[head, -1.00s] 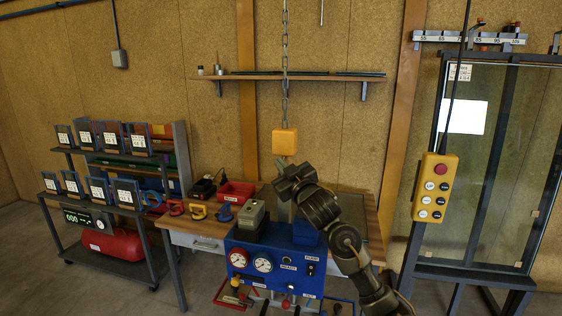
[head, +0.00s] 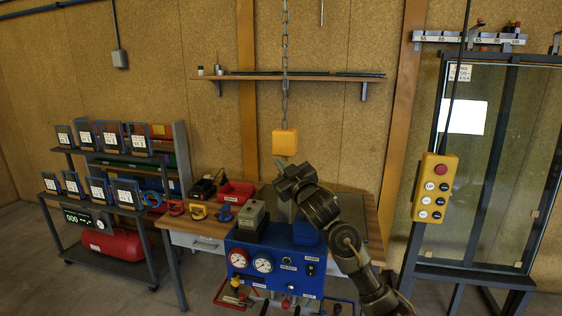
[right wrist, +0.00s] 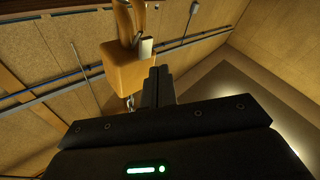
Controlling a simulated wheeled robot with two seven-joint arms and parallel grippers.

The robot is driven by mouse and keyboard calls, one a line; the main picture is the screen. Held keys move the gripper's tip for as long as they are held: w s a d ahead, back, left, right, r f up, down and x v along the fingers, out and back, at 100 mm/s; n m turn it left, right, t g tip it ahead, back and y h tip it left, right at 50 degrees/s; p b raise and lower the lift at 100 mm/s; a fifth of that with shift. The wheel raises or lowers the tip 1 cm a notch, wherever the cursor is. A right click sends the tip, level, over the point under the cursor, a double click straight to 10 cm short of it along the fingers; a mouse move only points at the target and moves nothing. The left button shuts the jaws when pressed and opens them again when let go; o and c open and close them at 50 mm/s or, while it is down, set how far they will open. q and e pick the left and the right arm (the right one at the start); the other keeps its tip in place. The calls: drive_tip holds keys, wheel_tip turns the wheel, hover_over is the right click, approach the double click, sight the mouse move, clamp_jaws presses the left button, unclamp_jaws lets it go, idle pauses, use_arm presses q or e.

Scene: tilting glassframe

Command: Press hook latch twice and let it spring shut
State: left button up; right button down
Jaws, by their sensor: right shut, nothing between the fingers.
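A yellow hook block (head: 285,142) hangs on a chain above the workbench. It also shows in the right wrist view (right wrist: 127,68), with an orange hook (right wrist: 124,22) and a small pale metal piece (right wrist: 145,47), possibly the latch, beside it. My right gripper (head: 281,170) is just below the block in the head view, and hides most of the hook there. In the right wrist view its dark fingers (right wrist: 158,76) are together and empty, tips close to the block and the metal piece. I cannot tell whether they touch. My left gripper is not in view.
A yellow pendant control (head: 435,187) hangs on a cable at right, before a glass frame (head: 494,170). A blue gauge panel (head: 275,270) stands below my right arm. A wall shelf (head: 300,77) is behind the chain. A rack (head: 105,255) stands at left.

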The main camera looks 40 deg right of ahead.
drive_tip(key=shift+w+d, duration=0.15)
drive_tip(key=shift+d, duration=0.05)
drive_tip(key=shift+w+d, duration=0.2)
drive_tip(key=shift+d, duration=0.15)
idle(0.8)
drive_tip(key=shift+a, duration=0.1)
drive_tip(key=shift+s+a, duration=0.4)
drive_tip(key=shift+a, duration=0.15)
idle(0.4)
drive_tip(key=s+a, duration=0.2)
drive_tip(key=a, duration=0.2)
drive_tip(key=shift+s+r+p, duration=0.25)
drive_tip(key=shift+s+p, duration=0.15)
idle(2.3)
